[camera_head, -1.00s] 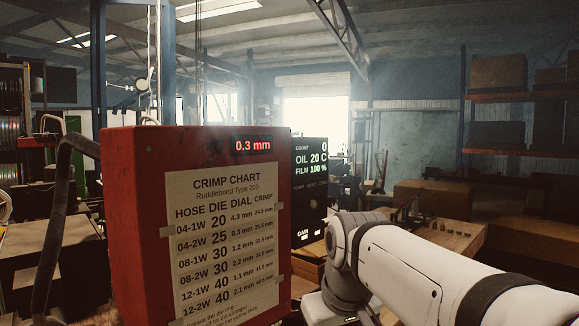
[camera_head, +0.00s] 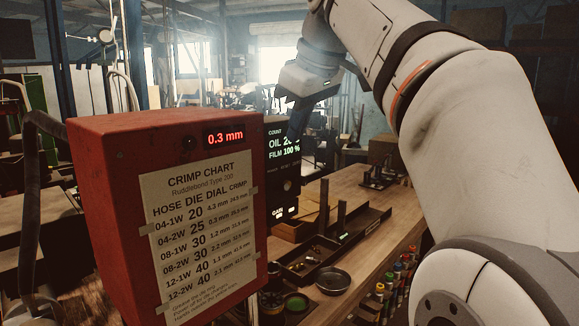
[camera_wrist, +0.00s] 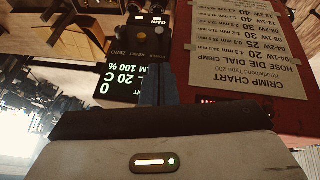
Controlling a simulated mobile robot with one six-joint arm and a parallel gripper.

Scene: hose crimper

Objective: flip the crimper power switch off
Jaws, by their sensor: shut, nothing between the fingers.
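The red crimper (camera_head: 110,170) stands at left in the head view, with a crimp chart (camera_head: 205,225) and a lit 0.3 mm readout (camera_head: 226,138). Beside it is a dark control panel (camera_head: 283,185) with an oil and film display. The wrist view shows the panel upside down, with small buttons (camera_wrist: 140,34) and lit lamps beyond the display (camera_wrist: 124,80). My gripper (camera_head: 296,122) is shut and empty, in front of the panel and partly covering its display. In the wrist view its fingertips (camera_wrist: 157,72) point toward the panel's buttons.
A wooden bench (camera_head: 345,200) runs right of the crimper, holding a dark tray (camera_head: 330,245), a round dish (camera_head: 332,280) and small parts. Several coloured-capped items (camera_head: 392,285) line its front edge. A thick hose (camera_head: 30,180) hangs at far left.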

